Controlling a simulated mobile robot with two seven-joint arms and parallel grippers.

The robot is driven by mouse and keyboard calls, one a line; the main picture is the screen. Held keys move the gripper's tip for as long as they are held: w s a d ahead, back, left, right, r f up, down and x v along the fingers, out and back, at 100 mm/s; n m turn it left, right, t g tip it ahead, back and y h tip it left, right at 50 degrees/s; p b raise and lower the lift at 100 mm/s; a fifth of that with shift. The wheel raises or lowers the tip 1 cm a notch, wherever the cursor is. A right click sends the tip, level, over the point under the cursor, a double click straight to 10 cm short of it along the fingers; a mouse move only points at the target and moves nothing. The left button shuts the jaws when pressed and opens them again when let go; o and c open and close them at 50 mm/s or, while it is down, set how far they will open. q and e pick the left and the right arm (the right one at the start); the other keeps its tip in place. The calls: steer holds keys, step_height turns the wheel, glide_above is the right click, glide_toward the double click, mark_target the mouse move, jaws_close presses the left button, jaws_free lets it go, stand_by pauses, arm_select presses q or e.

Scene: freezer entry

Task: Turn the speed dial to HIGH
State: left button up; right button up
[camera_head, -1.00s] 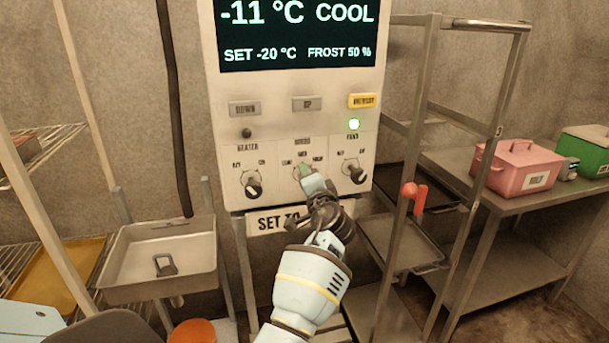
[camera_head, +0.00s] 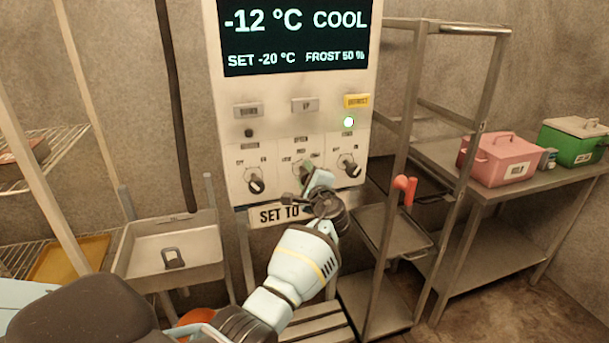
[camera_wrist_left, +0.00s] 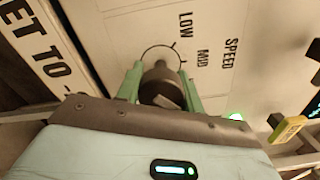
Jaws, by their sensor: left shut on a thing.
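The speed dial is the middle of three knobs on the white control panel (camera_head: 235,140). In the left wrist view it is a dark round knob (camera_wrist_left: 160,82) beneath the SPEED label, with LOW and MID marks readable; the HIGH mark is not visible there. My left gripper (camera_head: 305,174) is at the dial, its green fingers (camera_wrist_left: 163,88) on either side of the knob and shut on it. My right gripper is not in view.
The heater knob (camera_head: 256,186) and fans knob (camera_head: 350,170) flank the dial closely. The display (camera_head: 295,38) reads -12 °C, COOL. A SET TO sign (camera_head: 278,213) hangs just below.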

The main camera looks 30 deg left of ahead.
arm_select(q)
steer(key=shift+a+r, duration=0.1)
stand_by(0.4)
steer(key=o, duration=1)
steer(key=v, duration=0.8)
